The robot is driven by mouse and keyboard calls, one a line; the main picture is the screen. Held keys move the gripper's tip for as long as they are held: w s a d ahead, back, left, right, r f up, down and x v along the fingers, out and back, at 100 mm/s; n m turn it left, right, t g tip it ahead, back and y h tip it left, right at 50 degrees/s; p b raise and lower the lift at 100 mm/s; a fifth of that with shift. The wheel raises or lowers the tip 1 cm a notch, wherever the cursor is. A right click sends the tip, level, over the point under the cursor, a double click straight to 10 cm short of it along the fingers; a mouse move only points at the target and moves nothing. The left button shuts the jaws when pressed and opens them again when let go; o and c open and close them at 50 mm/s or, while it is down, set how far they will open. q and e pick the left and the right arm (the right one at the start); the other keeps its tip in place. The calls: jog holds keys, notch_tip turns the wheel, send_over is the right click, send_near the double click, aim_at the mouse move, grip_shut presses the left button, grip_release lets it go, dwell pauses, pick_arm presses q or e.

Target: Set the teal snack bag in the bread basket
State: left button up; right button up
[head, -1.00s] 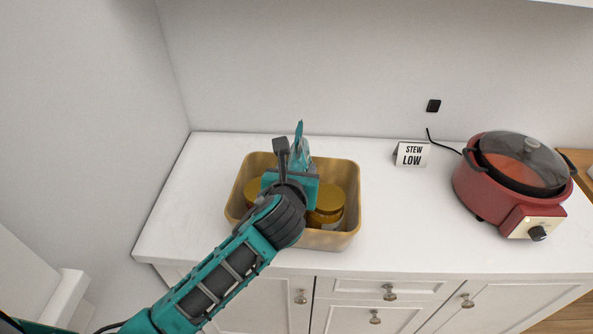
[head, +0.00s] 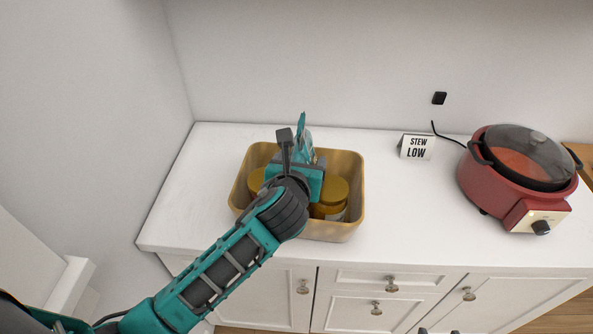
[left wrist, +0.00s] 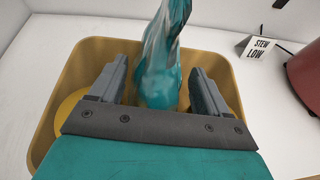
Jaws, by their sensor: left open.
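The teal snack bag (left wrist: 162,60) stands upright between the fingers of my left gripper (left wrist: 162,88) in the left wrist view, its lower end inside the basket. The left gripper is open, with a gap beside the bag. In the head view the bag's top (head: 303,125) shows behind my left gripper (head: 293,150), which hides most of it. The bread basket (head: 351,185) is a tan, open bin on the white counter. Its rim also shows in the left wrist view (left wrist: 72,75). Whether the bag touches the basket floor is hidden.
Yellow-lidded jars (head: 334,190) stand in the basket beside the gripper. A red slow cooker (head: 490,187) sits at the right of the counter. A "STEW LOW" sign (head: 416,147) stands near the wall.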

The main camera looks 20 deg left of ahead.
pick_arm(q)
jog(key=v, duration=1.1)
jog(key=shift+s, duration=0.3)
